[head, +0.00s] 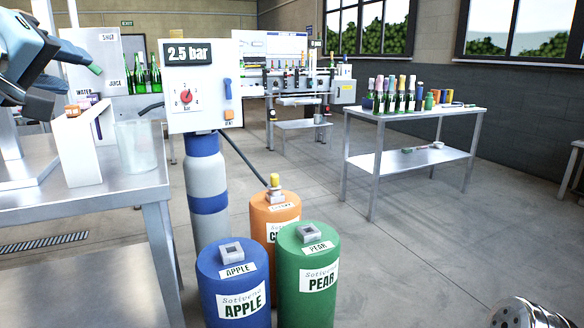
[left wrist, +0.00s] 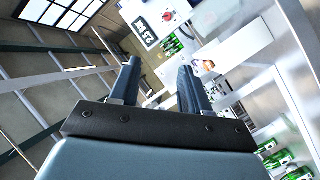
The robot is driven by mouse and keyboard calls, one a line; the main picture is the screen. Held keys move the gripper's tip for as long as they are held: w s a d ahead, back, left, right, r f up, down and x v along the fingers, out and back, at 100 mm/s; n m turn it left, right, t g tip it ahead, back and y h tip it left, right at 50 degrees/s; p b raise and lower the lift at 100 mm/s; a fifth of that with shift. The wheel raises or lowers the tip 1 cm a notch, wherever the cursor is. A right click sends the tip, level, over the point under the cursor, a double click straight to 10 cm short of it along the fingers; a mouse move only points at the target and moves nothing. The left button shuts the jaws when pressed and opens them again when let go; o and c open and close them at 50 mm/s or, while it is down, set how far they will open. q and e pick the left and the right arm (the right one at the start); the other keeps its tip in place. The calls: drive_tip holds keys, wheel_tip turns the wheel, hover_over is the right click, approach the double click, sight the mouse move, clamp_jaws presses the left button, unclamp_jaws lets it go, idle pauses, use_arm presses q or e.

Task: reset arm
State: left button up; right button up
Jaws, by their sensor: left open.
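My left gripper (head: 88,58) is at the upper left of the head view, raised above the steel table. In the left wrist view its two dark fingers (left wrist: 158,82) stand apart with nothing between them. That view is strongly tilted. My right gripper is not in view.
A steel table (head: 120,190) at left carries a clear beaker (head: 137,147) and a white holder (head: 84,150). A pressure panel (head: 203,85) reads 2.5 bar. Blue (head: 233,285), green (head: 308,280) and orange (head: 270,215) tanks stand on the floor. A bottle table (head: 420,125) stands right.

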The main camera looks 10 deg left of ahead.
use_arm(q)
drive_tip(key=w+d+f+m+g+h, duration=0.2)
drive_tip(key=w+d+f, duration=0.3)
drive_tip(key=w+f, duration=0.55)
drive_tip(key=w+d+f+m+g+h, duration=0.1)
drive_tip(key=w+d+f+m+g, duration=0.15)
drive_tip(key=w+d+f, duration=0.75)
wheel_tip(320, 180, down, 28)
drive_tip(key=d+r+m+g+h, duration=0.1)
drive_tip(key=d+m+g+h, duration=0.1)
drive_tip(key=g, duration=0.1)
drive_tip(key=s+d+f+g, duration=0.1)
drive_tip(key=s+d+f, duration=0.15)
drive_tip(key=f, duration=0.55)
drive_tip(key=s+d+f+m+g+h, duration=0.1)
drive_tip(key=s+f, duration=0.3)
drive_tip(key=f, duration=0.3)
drive_tip(key=s+d+f+g, duration=0.2)
drive_tip(key=s+f, duration=0.1)
drive_tip(key=f, duration=0.5)
drive_tip(key=s+d+f+g, duration=0.1)
drive_tip(key=s+f+g, duration=0.1)
drive_tip(key=s+f, duration=0.4)
drive_tip(key=s+d+f+g, duration=0.1)
drive_tip(key=s+f, duration=0.6)
drive_tip(key=s, duration=0.6)
drive_tip(key=shift+s+d+f+m+g, duration=0.25)
drive_tip(key=shift+s+d+m+g, duration=0.1)
drive_tip(key=shift+m, duration=0.1)
